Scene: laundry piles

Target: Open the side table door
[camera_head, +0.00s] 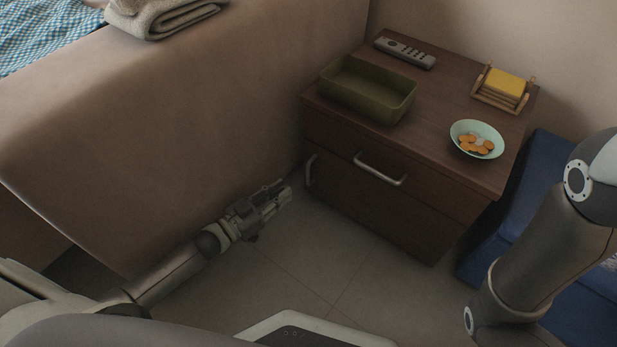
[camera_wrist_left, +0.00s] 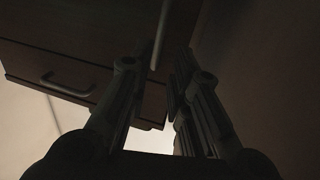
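The dark brown side table (camera_head: 440,85) stands against the wall beside the sofa. Its lower door (camera_head: 365,212) looks closed, with an upright metal handle (camera_head: 310,170) near its left edge. My left gripper (camera_head: 284,191) is low, just left of and in front of that handle, apart from it in the head view. In the left wrist view the two fingers (camera_wrist_left: 157,68) are spread, and the door handle (camera_wrist_left: 160,35) shows beyond and between their tips. The fingers hold nothing. My right arm shows at the right, but its gripper is out of view.
A drawer above the door has a horizontal handle (camera_head: 380,168). On the tabletop are a green bin (camera_head: 368,90), a remote (camera_head: 405,52), a bowl (camera_head: 477,139) and a yellow stack in a holder (camera_head: 507,83). The sofa (camera_head: 190,110) borders the left. Tiled floor (camera_head: 330,250) before the table is clear.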

